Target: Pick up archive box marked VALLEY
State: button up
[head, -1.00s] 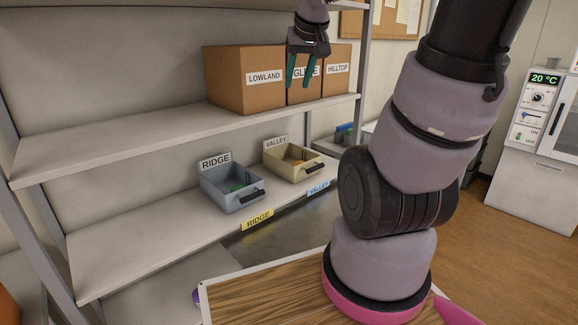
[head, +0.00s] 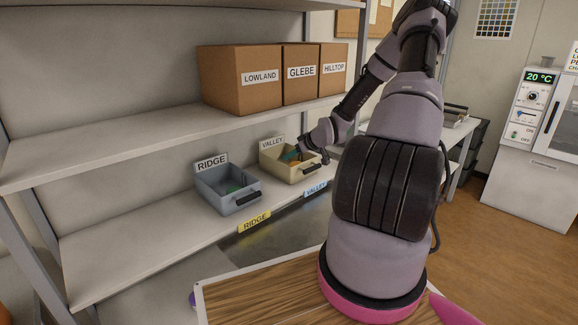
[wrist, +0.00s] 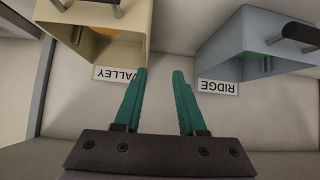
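The VALLEY box is a cream open bin with a dark handle and a VALLEY card at its back. It stands on the middle shelf in the head view (head: 272,163) and shows upside down at the upper left in the wrist view (wrist: 138,18). Something orange lies inside it. My gripper (wrist: 157,75) is open, its two teal fingers apart with only bare shelf between them. In the wrist view the fingertips are between the VALLEY and RIDGE cards. In the head view my gripper (head: 291,156) overlaps the VALLEY bin; contact cannot be told.
A blue-grey RIDGE bin (head: 225,201) with something green inside stands left of the VALLEY bin. LOWLAND (head: 225,85), GLEBE (head: 300,90) and HILLTOP (head: 334,85) cardboard boxes stand on the shelf above. Shelf left of RIDGE is bare.

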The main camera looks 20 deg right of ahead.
jog(key=w+f+t, duration=0.1)
jog(key=w+f, duration=0.1)
jog(key=w, duration=0.1)
jog(key=w+a+f+t, duration=0.1)
jog(key=w+f, duration=0.1)
jog(key=w, duration=0.2)
jog(key=w+f+t, duration=0.1)
jog(key=w+f, duration=0.2)
jog(key=w, duration=0.1)
jog(key=shift+w+a+f+m+y, duration=0.1)
jog(key=shift+w+a+m+y, duration=0.15)
jog(key=shift+a+m+y, duration=0.15)
jog(key=shift+c, duration=0.3)
grip_shut()
dwell(1.0)
